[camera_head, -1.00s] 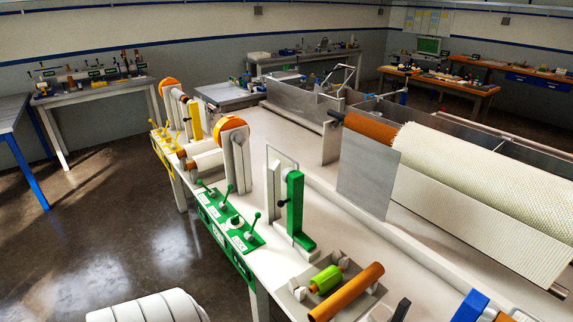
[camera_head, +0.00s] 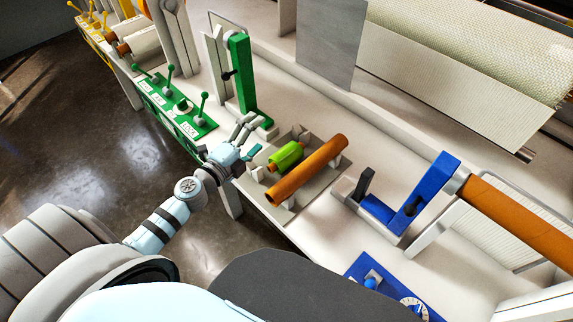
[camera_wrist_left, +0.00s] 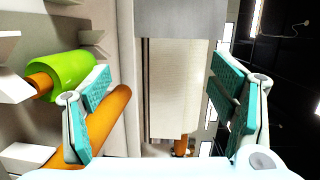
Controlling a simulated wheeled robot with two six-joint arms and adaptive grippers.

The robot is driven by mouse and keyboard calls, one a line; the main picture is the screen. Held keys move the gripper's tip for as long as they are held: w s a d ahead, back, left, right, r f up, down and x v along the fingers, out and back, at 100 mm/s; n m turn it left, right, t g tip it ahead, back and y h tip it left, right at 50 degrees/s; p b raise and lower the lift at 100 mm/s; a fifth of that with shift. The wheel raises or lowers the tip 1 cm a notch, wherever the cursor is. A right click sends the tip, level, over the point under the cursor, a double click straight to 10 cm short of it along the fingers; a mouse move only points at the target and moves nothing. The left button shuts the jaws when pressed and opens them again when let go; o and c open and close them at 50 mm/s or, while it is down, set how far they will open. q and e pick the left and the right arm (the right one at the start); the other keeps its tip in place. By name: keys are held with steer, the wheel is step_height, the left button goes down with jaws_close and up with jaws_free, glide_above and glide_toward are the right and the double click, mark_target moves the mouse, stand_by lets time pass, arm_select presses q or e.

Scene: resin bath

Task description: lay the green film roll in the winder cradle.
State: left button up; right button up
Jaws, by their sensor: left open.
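The green film roll (camera_head: 287,155) is a short lime roll on an orange core, lying on supports in a shallow grey tray (camera_head: 270,205). My left gripper (camera_head: 250,139) is open and empty, just left of the tray and apart from the roll. In the left wrist view the roll (camera_wrist_left: 62,76) lies at the left, outside the spread fingers (camera_wrist_left: 165,90), partly behind one finger. A green upright bracket (camera_head: 242,75) with a dark knob stands behind the gripper, beside a pale frame; I cannot tell whether this is the winder cradle. My right gripper is not in view.
A longer orange roll (camera_head: 308,168) lies in the same tray, right beside the green one. A green lever panel (camera_head: 172,105) lines the table edge at the left. A blue bracket (camera_head: 425,195) stands to the right. The white table between the tray and the back rail is mostly clear.

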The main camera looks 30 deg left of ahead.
arm_select(q)
steer(key=d+r+m+g+h, duration=0.2)
steer(key=d+m+h, duration=0.25)
steer(key=m, duration=0.45)
steer(key=m+g+y+b, duration=0.2)
steer(key=m+g, duration=0.5)
steer(key=m, duration=0.2)
glide_toward(278, 155)
steer(key=shift+m, duration=0.3)
steer(key=b+x, duration=0.2)
steer(key=x, duration=1)
steer(key=shift+w+d+f, duration=0.1)
steer(key=shift+w+f, duration=0.05)
steer(key=c, duration=1.7)
